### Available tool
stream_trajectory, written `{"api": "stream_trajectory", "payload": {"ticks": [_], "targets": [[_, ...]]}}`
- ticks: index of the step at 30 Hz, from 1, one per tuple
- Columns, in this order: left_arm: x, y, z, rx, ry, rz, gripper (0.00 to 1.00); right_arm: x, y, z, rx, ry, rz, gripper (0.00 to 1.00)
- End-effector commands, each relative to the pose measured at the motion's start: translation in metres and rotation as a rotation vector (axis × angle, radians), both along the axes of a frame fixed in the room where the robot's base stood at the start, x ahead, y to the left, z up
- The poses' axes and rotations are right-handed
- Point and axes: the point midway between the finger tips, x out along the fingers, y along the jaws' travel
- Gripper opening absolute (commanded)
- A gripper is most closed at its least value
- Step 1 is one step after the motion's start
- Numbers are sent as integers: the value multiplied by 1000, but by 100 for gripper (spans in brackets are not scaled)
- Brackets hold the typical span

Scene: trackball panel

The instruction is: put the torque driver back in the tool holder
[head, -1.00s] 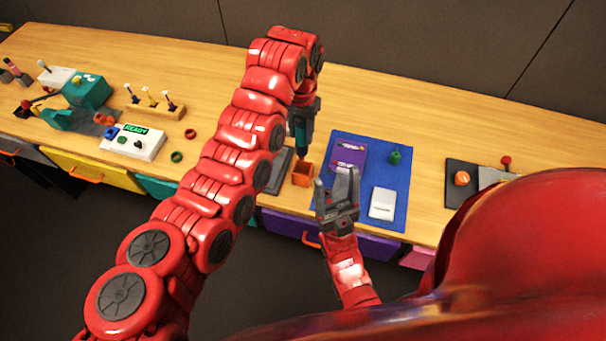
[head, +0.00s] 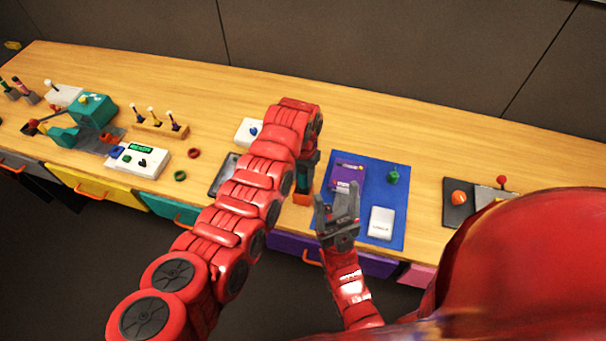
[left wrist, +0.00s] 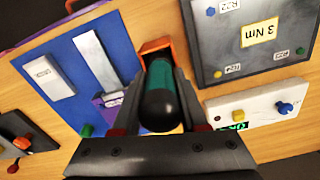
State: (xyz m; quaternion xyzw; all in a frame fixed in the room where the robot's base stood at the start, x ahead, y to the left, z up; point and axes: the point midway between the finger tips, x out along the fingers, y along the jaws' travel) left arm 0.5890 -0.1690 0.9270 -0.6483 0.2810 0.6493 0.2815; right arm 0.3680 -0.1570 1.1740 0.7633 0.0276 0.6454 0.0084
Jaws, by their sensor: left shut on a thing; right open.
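The torque driver (left wrist: 158,98), teal with a dark rounded end, is held between the fingers of my left gripper (left wrist: 160,108) in the left wrist view. In the head view it hangs upright below my left wrist, and the arm hides much of it. The orange tool holder (head: 302,199) is directly under the driver; it also shows behind the driver in the left wrist view (left wrist: 153,46). The driver's lower end overlaps the holder's opening; I cannot tell whether the tip is inside. My right gripper (head: 337,212) is open and empty, just right of the holder.
A blue mat (head: 392,226) with a purple box (head: 348,175), a white box (head: 382,222) and a green piece (head: 393,176) lies right of the holder. A dark panel labelled 3 Nm (left wrist: 250,75) is on its other side. A white box (head: 247,131) stands behind.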

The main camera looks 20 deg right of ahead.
Motion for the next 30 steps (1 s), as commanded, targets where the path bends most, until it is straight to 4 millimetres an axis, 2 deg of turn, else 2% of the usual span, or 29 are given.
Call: {"api": "stream_trajectory", "payload": {"ticks": [5,6,10,21,23,26,30], "targets": [[0,0,-5,-1,-1,0,0,0,0,-5,0,0,0,67],[0,0,-4,-1,-1,0,48,0,0,-4,0,0,0,67],[0,0,-3,0,0,0,71,0,0,-3,0,0,0,67],[0,0,3,0,0,0,72,0,0,2,0,0,0,67],[1,0,3,-2,-2,1,72,0,0,-3,0,0,0,67],[1,0,15,-2,-2,1,72,0,0,-9,0,0,0,67],[3,-1,44,-6,-8,1,72,0,0,-22,0,0,0,67]]}}
